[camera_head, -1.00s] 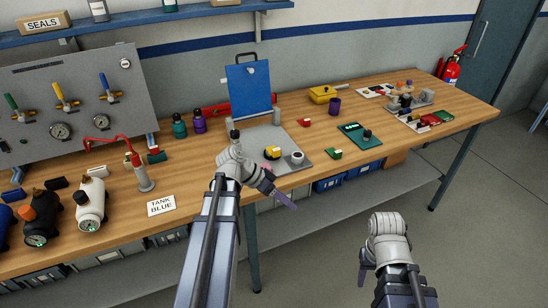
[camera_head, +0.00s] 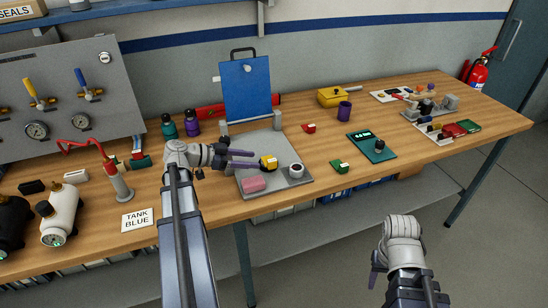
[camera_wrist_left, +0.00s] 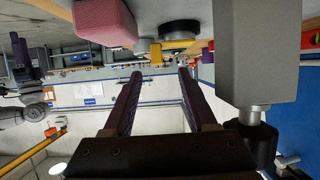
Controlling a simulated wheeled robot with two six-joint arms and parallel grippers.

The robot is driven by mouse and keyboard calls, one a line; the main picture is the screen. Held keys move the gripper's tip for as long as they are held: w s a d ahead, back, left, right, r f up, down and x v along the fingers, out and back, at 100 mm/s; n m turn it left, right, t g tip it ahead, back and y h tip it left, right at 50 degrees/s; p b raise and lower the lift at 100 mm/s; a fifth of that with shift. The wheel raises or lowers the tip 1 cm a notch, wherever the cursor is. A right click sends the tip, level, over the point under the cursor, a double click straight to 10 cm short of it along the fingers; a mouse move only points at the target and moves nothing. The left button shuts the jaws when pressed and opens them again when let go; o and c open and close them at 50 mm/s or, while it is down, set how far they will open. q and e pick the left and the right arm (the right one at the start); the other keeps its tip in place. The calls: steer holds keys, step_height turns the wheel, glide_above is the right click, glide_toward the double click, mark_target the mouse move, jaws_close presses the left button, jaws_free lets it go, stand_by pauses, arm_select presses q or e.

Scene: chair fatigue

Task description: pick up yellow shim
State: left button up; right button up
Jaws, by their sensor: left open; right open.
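A small yellow piece with a black part and a pale top (camera_head: 268,162) sits on the grey plate (camera_head: 258,143) on the bench; I take it for the yellow shim. My left gripper (camera_head: 256,159) is open and empty, its purple fingers pointing right, just left of the yellow piece. In the left wrist view, the yellow piece (camera_wrist_left: 156,52) shows beyond and between the open fingertips (camera_wrist_left: 160,73), near a black disc (camera_wrist_left: 180,29). My right gripper (camera_head: 375,279) is open and empty in front of the bench, far from the plate.
A pink block (camera_head: 254,184) and a white-and-dark ring (camera_head: 296,171) sit on the plate near the yellow piece. A blue clipboard-like panel (camera_head: 246,92) stands behind. A grey post (camera_wrist_left: 255,50) is close to the left gripper.

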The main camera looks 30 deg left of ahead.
mark_target(271, 160)
arm_select(q)
steer(key=shift+w+d+f, duration=0.1)
steer(key=shift+w+d, duration=0.05)
steer(key=shift+d, duration=0.1)
steer(key=shift+b+x, duration=0.5)
steer(key=shift+x, duration=0.6)
steer(key=shift+b+x, duration=0.95)
steer(key=shift+x, duration=1.6)
steer(key=shift+d, duration=0.1)
jaws_close()
